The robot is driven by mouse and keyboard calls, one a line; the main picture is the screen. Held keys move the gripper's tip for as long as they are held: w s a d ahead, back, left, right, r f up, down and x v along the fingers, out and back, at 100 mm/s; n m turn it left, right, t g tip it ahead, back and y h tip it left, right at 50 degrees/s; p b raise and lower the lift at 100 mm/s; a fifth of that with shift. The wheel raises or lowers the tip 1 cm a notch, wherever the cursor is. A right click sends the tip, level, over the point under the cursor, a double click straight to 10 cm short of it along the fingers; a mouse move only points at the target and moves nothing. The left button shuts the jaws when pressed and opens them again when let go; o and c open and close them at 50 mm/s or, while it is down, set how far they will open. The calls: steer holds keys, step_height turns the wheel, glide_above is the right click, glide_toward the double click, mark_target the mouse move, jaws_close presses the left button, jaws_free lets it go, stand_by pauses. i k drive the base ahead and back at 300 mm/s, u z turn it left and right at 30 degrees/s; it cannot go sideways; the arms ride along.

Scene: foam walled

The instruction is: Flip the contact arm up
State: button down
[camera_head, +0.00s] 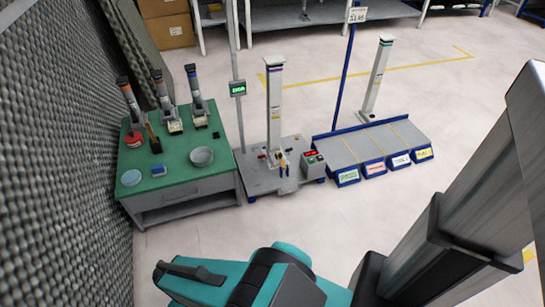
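In the head view, a grey fixture plate (256,181) stands on the floor in the middle, with a tall pale post (274,105) rising from it. Small dark and yellow parts (283,165) sit at the foot of the post. I cannot tell which part is the contact arm or how it is tilted, as it is too small. Teal and dark parts of my own body fill the bottom edge, well in front of the fixture.
A green-topped bench (180,185) at the left holds several upright tools, a grey bowl (201,156) and a red tub (134,139). A small box with red buttons (314,160) adjoins the plate. A blue-edged rack (375,143) stands right. The floor in front (330,225) is clear.

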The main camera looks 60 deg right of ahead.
mark_target(279, 155)
steer(key=u, duration=0.25)
steer(key=k, duration=1.2)
steer(key=z, duration=1.1)
steer(key=i, duration=1.05)
steer(key=u, duration=0.1)
